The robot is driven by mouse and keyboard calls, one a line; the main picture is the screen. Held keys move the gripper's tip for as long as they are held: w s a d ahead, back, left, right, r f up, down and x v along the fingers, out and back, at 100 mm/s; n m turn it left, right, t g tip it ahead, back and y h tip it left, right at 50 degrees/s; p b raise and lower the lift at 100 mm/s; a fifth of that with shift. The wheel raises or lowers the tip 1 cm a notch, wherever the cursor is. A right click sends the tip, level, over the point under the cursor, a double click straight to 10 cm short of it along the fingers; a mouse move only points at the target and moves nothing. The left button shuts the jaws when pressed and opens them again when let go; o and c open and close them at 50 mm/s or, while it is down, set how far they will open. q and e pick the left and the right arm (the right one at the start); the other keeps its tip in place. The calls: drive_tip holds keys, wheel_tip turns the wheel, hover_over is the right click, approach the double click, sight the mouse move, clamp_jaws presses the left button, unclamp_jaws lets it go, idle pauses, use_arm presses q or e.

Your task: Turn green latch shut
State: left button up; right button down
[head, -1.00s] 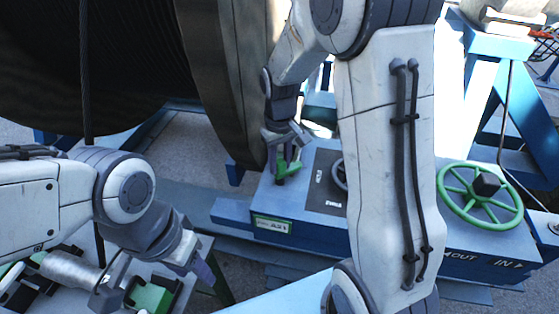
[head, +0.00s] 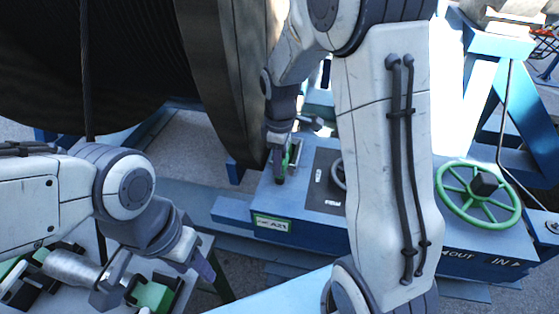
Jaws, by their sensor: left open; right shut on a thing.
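The green latch (head: 284,160) sits on top of the blue box (head: 262,205) beside the reel's flange. My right gripper (head: 281,172) is shut on the latch, and its fingers hide most of it. The latch's exact angle is hard to tell. My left gripper (head: 150,285) is open at the lower left, over a bench with green and metal parts, well away from the latch.
The cable reel (head: 231,80) fills the upper left, close beside my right gripper. A green handwheel (head: 478,194) stands on the box at the right. A taut dark cable (head: 86,80) hangs at the left.

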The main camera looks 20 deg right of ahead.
drive_tip(key=shift+w+r+n, duration=0.15)
drive_tip(key=shift+w+n, duration=0.05)
drive_tip(key=shift+n, duration=0.1)
drive_tip(key=c, duration=0.6)
unclamp_jaws()
drive_tip(key=shift+o, duration=0.2)
drive_tip(key=shift+s, duration=0.1)
wheel_tip(320, 180, up, 10)
drive_tip(key=b, duration=0.2)
drive_tip(key=shift+r, duration=0.15)
